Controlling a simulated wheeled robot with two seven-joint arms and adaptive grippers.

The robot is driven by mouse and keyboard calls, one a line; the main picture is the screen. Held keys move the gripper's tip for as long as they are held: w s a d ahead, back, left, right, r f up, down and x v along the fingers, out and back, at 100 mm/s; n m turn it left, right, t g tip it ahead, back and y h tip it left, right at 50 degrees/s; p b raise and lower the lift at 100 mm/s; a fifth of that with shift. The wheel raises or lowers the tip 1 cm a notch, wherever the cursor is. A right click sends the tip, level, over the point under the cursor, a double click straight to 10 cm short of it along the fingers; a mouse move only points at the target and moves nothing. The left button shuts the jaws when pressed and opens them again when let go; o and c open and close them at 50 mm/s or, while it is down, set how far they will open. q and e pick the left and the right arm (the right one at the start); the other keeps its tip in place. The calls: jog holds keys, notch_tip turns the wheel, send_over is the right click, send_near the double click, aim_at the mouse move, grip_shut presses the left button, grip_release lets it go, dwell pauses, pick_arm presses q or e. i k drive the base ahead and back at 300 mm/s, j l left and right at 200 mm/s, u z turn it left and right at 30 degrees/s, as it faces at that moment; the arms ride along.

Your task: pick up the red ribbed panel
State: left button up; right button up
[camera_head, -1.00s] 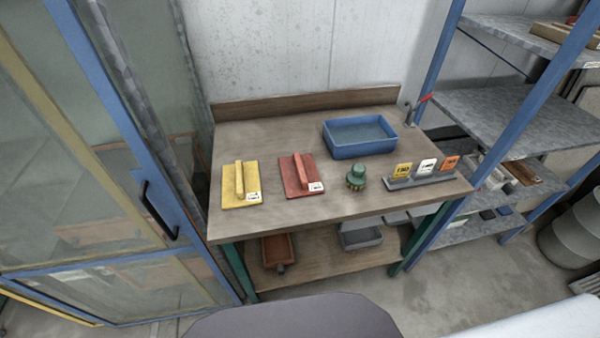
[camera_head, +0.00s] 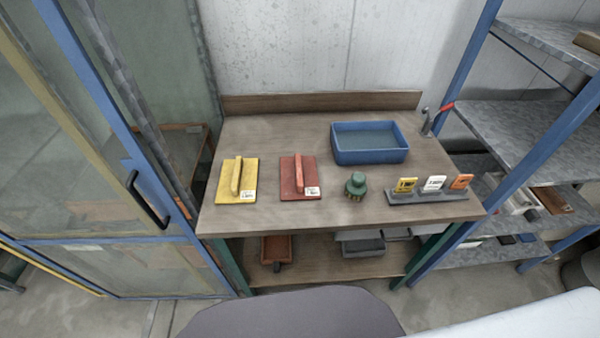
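The red ribbed panel (camera_head: 290,184) lies flat on the wooden workbench (camera_head: 260,218), left of its middle. It has a raised red bar along its top and a small white label at its lower right corner. A similar yellow panel (camera_head: 226,187) lies to its left, apart from it. Neither of my grippers shows in the head view.
A green knobbed object (camera_head: 356,186) stands right of the red panel. A blue bin (camera_head: 370,156) sits behind it. A grey holder (camera_head: 437,197) with three coloured tags stands at the right. A blue-framed glass door (camera_head: 110,170) is at the left and metal shelving (camera_head: 524,124) at the right.

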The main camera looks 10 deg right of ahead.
aim_at(299, 179)
jog(key=l+u, duration=0.25)
jog(key=l, duration=0.3)
jog(key=l+u, duration=0.25)
jog(key=l, duration=0.3)
jog(key=l+u, duration=0.25)
jog(key=l, duration=0.25)
jog(key=k+l+u, duration=0.3)
jog(key=l, duration=0.2)
jog(key=i, duration=0.1)
